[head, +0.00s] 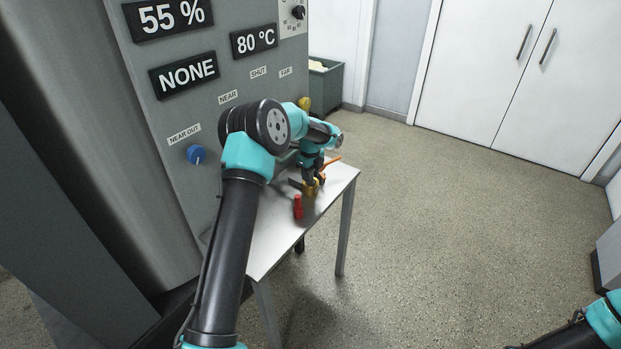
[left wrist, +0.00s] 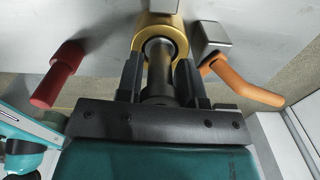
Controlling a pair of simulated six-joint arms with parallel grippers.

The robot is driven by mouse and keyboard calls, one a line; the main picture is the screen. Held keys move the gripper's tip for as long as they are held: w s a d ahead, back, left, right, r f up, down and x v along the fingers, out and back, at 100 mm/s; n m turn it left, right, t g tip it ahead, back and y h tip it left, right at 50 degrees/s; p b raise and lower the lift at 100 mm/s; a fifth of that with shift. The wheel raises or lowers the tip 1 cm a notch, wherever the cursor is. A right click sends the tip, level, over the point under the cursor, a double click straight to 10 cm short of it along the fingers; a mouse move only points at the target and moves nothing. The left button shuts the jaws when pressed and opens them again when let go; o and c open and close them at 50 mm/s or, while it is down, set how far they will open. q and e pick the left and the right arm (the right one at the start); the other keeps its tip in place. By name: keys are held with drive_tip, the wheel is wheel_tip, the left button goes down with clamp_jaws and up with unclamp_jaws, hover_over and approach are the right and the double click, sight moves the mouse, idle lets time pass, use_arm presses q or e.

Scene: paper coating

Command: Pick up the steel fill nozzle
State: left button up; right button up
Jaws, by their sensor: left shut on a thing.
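A steel-grey cylinder with a brass-coloured collar, seemingly the steel fill nozzle (left wrist: 158,72), stands between the two dark fingers of my left gripper (left wrist: 160,80) in the left wrist view. The fingers are shut on it from both sides. In the head view my left gripper (head: 313,183) points down at the small metal table (head: 273,238), with the brass part (head: 310,190) low at its tips. I cannot tell whether the nozzle touches the table top. My right gripper is out of view.
A red piece (head: 298,207) stands on the table, in front of the gripper. An orange-handled tool (left wrist: 240,88) with a grey block lies close to the right finger in the wrist view. The grey machine (head: 165,110) rises behind the table. Open floor lies to the right.

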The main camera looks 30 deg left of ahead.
use_arm(q)
wheel_tip(320, 180, up, 18)
idle(0.6)
idle(0.4)
